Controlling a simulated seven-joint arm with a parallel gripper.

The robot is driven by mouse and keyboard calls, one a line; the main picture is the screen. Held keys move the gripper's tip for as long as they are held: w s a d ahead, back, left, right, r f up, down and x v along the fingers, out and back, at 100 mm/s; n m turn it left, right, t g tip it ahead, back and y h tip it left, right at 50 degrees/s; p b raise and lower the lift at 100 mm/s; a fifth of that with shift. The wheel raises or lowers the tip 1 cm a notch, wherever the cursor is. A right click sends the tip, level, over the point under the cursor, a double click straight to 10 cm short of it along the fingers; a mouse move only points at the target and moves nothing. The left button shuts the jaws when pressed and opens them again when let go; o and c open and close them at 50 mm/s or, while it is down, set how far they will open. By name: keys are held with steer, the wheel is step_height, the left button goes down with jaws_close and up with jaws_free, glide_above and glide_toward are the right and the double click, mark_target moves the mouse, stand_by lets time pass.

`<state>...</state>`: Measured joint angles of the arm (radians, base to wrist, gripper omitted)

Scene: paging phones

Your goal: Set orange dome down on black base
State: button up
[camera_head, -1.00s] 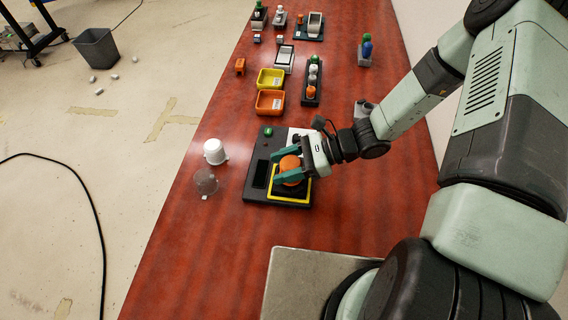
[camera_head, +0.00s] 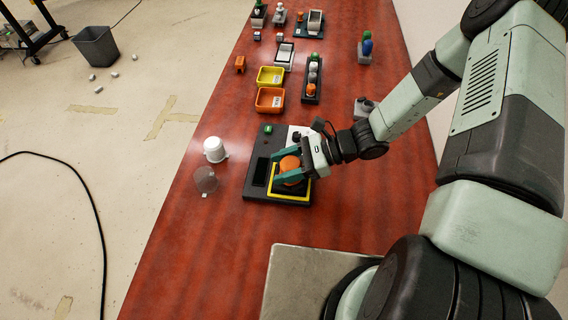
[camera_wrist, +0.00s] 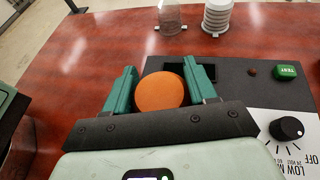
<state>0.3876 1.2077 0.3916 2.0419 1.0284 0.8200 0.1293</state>
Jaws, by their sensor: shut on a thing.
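The orange dome (camera_head: 289,164) is between the two teal fingers of my gripper (camera_head: 280,166), which is shut on it. In the wrist view the dome (camera_wrist: 159,91) shows its round top between the fingers (camera_wrist: 159,74). The black base (camera_head: 291,188) shows below the dome in the head view, inside a yellow square frame (camera_head: 291,202) on a dark control panel (camera_head: 253,190). I cannot tell whether the dome touches the base; the fingers and dome hide the contact.
A white ribbed cup (camera_head: 215,150) and a clear cup (camera_head: 205,180) stand left of the panel. The panel bears a green TEST button (camera_wrist: 286,72) and a black knob (camera_wrist: 287,128). Orange (camera_head: 270,100) and yellow (camera_head: 271,77) bins and a black rack (camera_head: 312,96) stand farther back.

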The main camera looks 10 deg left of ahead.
steer(key=o, duration=1.4)
steer(key=shift+r, duration=3.3)
steer(key=s+d+r+n+t+h, duration=0.3)
steer(key=s+d+r+n+h, duration=0.1)
steer(key=r, duration=0.6)
steer(key=s+d+r+n+t+h, duration=0.3)
steer(key=d+r+n, duration=0.3)
steer(key=r, duration=0.5)
steer(key=s+d+r+n+t+h, duration=0.2)
steer(key=s+d+r+n+h, duration=0.3)
steer(key=r, duration=0.5)
steer(key=shift+s+d+r+n+t+h, duration=0.15)
steer(key=shift+s+d+n+t+h, duration=0.25)
steer(key=shift+d, duration=0.55)
